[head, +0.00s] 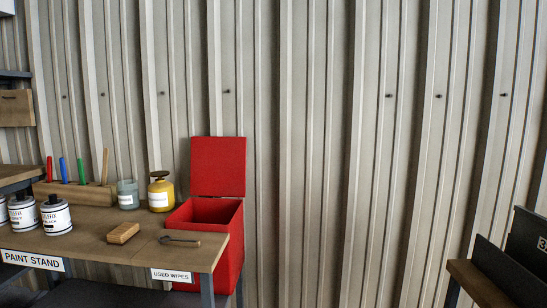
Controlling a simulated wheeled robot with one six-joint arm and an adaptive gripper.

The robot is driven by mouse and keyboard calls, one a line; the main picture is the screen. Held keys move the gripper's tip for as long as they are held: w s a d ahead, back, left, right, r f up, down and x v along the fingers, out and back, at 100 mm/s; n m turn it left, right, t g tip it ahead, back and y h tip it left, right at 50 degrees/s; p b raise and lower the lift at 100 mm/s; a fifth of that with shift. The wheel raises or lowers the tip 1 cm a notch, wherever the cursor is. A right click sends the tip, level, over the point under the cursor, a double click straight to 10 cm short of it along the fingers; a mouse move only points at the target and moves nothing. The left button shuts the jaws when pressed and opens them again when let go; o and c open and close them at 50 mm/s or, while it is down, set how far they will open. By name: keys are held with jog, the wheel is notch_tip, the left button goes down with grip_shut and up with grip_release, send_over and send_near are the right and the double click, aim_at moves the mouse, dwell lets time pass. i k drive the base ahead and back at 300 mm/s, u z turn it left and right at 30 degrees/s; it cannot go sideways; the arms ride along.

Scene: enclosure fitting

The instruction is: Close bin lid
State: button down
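The red bin (233,249) stands against the back wall at the right end of the paint stand table. Its red lid (218,166) is raised upright on the far side, and the bin's top opening shows. The table's right end hides part of the bin's lower front. My gripper is not in view.
The paint stand table (85,240) holds a yellow bottle (161,191), a grey-green jar (128,194), white tins, a brush block and a metal tool (180,240). Another bench (480,286) stands at lower right.

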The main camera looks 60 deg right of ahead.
aim_at(218, 163)
jog(key=z, duration=1.5)
